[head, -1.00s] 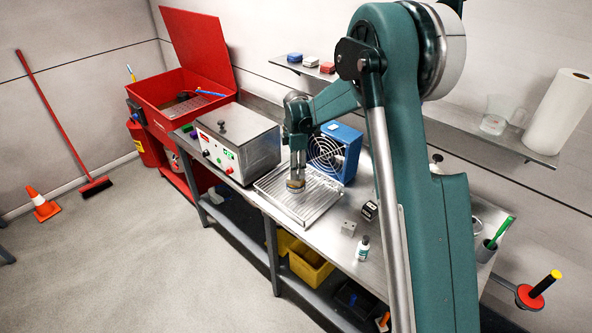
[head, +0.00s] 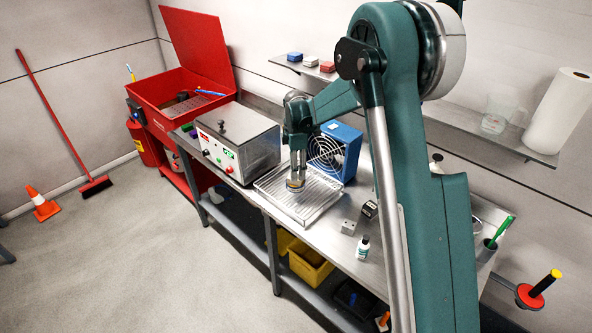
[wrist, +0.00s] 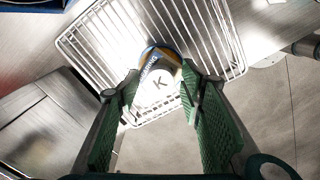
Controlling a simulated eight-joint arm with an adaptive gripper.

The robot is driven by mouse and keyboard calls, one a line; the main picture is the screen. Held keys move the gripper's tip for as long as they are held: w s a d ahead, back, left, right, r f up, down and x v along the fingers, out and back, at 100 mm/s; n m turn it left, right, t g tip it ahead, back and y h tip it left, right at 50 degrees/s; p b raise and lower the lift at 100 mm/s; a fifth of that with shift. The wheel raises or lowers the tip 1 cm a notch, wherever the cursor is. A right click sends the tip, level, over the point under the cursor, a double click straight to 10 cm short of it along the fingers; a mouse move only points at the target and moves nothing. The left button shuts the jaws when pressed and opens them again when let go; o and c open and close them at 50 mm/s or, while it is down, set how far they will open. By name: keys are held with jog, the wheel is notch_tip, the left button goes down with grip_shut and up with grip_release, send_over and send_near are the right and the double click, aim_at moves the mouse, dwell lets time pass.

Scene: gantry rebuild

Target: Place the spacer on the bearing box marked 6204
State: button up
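My gripper (head: 296,184) is pointed down over the wire rack on the bench. A small dark box (head: 369,209) with a white mark and a small grey block (head: 347,227) with dark spots sit on the bench right of the rack. I cannot read 6204 anywhere, nor tell which thing is the spacer.
The wire rack (head: 318,214) lies in front of a blue fan unit (head: 345,150) and right of a steel box with controls (head: 245,150). A small white bottle (head: 362,246) stands near the front edge. Blue and red boxes (head: 327,66) are on the wall shelf.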

notch_tip(320, 180, up, 12)
dwell(0.6)
jog(key=shift+r, duration=0.1)
dwell(0.7)
jog(key=s+d+r+m+t, duration=0.2)
jog(key=s+d+r+m, duration=0.4)
jog(key=s, duration=0.5)
jog(key=s+d+r+m+t, duration=0.1)
jog(key=s+d+r+m, duration=0.3)
jog(key=s+r, duration=0.6)
jog(key=s+d+f+m+t, duration=0.1)
jog(key=s+d+f+m, duration=0.1)
jog(key=s, duration=0.7)
jog(key=s+d+f+m+t, duration=0.1)
jog(key=s+d+f+m, duration=0.1)
jog(key=s, duration=0.7)
jog(key=s+d+f+m+t, duration=0.2)
jog(key=s+d+m, duration=0.2)
jog(key=s, duration=0.5)
jog(key=shift+f+m, duration=0.2)
jog(key=shift+m, duration=0.9)
